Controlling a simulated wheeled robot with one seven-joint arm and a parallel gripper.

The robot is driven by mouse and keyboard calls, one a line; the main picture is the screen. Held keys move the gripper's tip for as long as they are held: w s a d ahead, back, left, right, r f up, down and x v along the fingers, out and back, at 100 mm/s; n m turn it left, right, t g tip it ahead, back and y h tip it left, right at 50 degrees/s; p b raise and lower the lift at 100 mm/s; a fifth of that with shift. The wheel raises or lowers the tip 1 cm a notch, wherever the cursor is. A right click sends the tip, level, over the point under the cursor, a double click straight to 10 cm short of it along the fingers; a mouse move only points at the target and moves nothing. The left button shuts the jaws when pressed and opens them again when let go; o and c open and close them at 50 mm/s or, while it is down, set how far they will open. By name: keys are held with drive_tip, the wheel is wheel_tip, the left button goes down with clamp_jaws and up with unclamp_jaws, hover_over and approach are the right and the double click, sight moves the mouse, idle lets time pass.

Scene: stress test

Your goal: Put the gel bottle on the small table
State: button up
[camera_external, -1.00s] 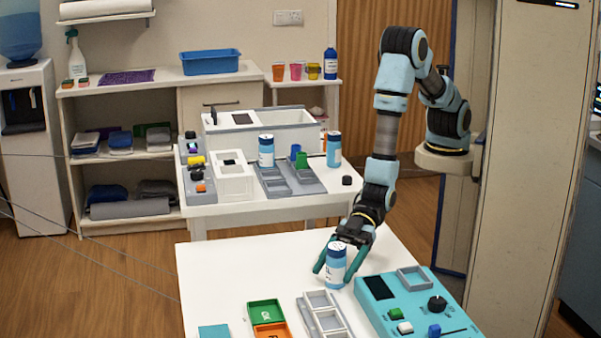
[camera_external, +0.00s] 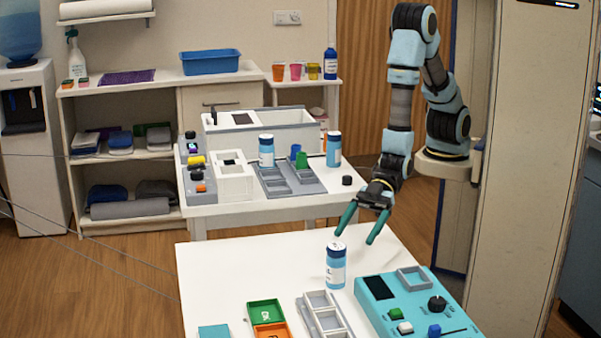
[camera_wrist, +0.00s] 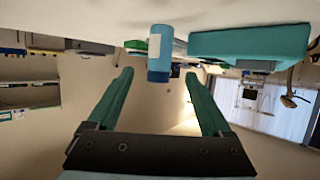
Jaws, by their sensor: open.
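Two similar bottles (camera_external: 266,150) (camera_external: 333,149) stand on the table behind.
A teal control box (camera_external: 415,305) sits right of the bottle. Green and orange trays (camera_external: 267,312) and a grey compartment tray (camera_external: 325,315) lie in front of it. The near table's left part is clear. The back table holds a white box (camera_external: 234,182) and trays.

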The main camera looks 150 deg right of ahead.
drive_tip(key=shift+s+r, duration=0.2)
drive_tip(key=shift+s, duration=0.45)
drive_tip(key=s+g, duration=0.2)
drive_tip(key=s, duration=0.2)
drive_tip(key=s+g, duration=0.2)
drive_tip(key=s, duration=0.2)
drive_tip(key=s+d+f+g, duration=0.1)
drive_tip(key=s+g, duration=0.2)
drive_tip(key=s, duration=0.1)
drive_tip(key=shift+s+m, duration=0.2)
drive_tip(key=shift+m, duration=0.1)
drive_tip(key=shift+o, duration=0.4)
drive_tip(key=s+r+g, duration=0.1)
drive_tip(key=s+g, duration=0.4)
drive_tip(key=s, duration=0.7)
drive_tip(key=shift+a+r+m, duration=0.25)
drive_tip(key=shift+a+m, duration=0.05)
drive_tip(key=shift+s, duration=0.1)
